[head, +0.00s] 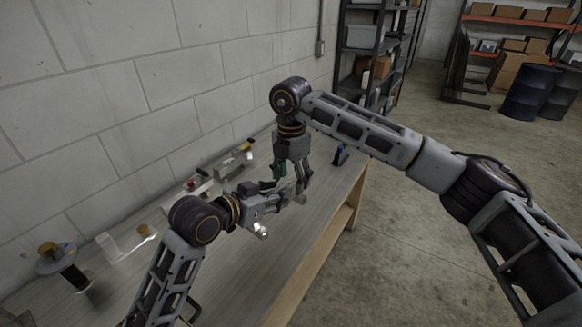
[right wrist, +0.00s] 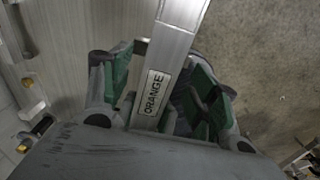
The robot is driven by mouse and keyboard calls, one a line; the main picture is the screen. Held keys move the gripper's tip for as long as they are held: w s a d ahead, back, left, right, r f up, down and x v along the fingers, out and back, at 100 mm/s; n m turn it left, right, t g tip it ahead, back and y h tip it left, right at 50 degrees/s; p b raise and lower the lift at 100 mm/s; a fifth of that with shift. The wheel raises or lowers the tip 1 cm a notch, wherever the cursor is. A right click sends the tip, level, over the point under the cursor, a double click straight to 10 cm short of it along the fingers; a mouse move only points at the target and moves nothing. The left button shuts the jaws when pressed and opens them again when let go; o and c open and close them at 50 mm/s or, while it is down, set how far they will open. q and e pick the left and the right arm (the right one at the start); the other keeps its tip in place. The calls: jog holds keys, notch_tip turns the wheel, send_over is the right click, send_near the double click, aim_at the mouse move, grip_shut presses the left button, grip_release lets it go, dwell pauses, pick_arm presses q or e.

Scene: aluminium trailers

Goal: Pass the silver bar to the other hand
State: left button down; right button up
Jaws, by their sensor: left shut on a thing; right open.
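The silver bar (right wrist: 178,42) runs down from the top edge in the right wrist view and carries a white label reading ORANGE. Its labelled part lies between the green-padded fingers of my right gripper (right wrist: 158,85), which are open with a gap on either side. In the head view my right gripper (head: 292,182) points down over the table, close to the fingers of my left gripper (head: 283,197). My left gripper comes in from the left and is shut on the bar. Most of the bar is hidden there by the two grippers.
A wooden table (head: 215,265) runs along a block wall. Near the wall stand a dark round-topped item (head: 68,268), a clear block (head: 122,245) and other small parts. A small blue-black item (head: 340,156) is at the far end. Open floor (head: 370,255) lies right.

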jog(key=shift+f, duration=1.65)
pick_arm(q)
jog(key=shift+r, duration=0.1)
pick_arm(e)
jog(key=shift+c, duration=0.3)
jog(key=c, duration=1.2)
pick_arm(q)
jog(key=c, duration=0.9)
grip_release()
pick_arm(e)
grip_shut()
pick_arm(q)
notch_tip(320, 180, up, 3)
send_over(257, 229)
jog(key=w, duration=0.3)
jog(key=shift+s+a, duration=0.2)
